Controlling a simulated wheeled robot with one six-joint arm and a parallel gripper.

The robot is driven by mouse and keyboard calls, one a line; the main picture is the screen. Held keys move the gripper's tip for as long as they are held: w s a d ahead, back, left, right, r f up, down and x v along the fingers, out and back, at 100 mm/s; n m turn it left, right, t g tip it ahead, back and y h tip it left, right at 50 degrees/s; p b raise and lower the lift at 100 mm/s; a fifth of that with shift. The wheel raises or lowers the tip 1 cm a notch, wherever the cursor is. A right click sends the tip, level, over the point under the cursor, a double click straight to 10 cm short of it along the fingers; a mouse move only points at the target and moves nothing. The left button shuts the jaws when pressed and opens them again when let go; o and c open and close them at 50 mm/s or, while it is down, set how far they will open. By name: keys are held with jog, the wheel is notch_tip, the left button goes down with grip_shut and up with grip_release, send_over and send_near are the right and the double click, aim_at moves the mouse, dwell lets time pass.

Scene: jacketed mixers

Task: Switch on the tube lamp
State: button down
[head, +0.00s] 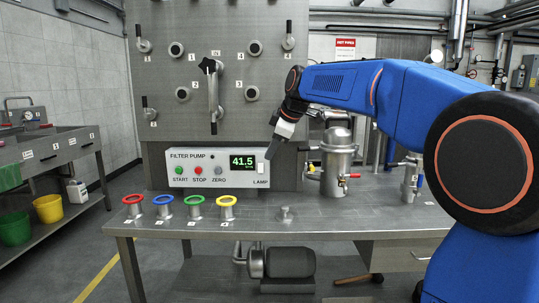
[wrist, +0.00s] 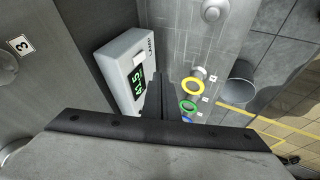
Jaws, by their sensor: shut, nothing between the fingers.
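The control box (head: 214,181), labelled FILTER PUMP, stands at the back of the steel bench. At its right end is a pale rocker switch (head: 261,168) above the word LAMP. In the wrist view the box (wrist: 112,65) is tilted, with the switch (wrist: 139,58) beside the LAMP label. My gripper (head: 269,156) is shut and empty, its tips pointing down close to the switch. In the wrist view its fingers (wrist: 160,82) pass just right of the box. I cannot tell whether they touch it. No tube lamp can be made out.
The box also has a green START button (head: 179,170), a red STOP button (head: 198,170), a grey ZERO knob (head: 218,170) and a display reading 41.5. Several coloured rings (head: 194,200) stand in front. A metal vessel (head: 337,160) stands right of the box. The front bench is mostly clear.

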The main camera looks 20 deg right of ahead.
aim_at(261, 168)
jog(key=w+f, duration=0.7)
jog(key=w, duration=0.1)
jog(key=shift+a+f, duration=0.25)
jog(key=shift+a, duration=0.2)
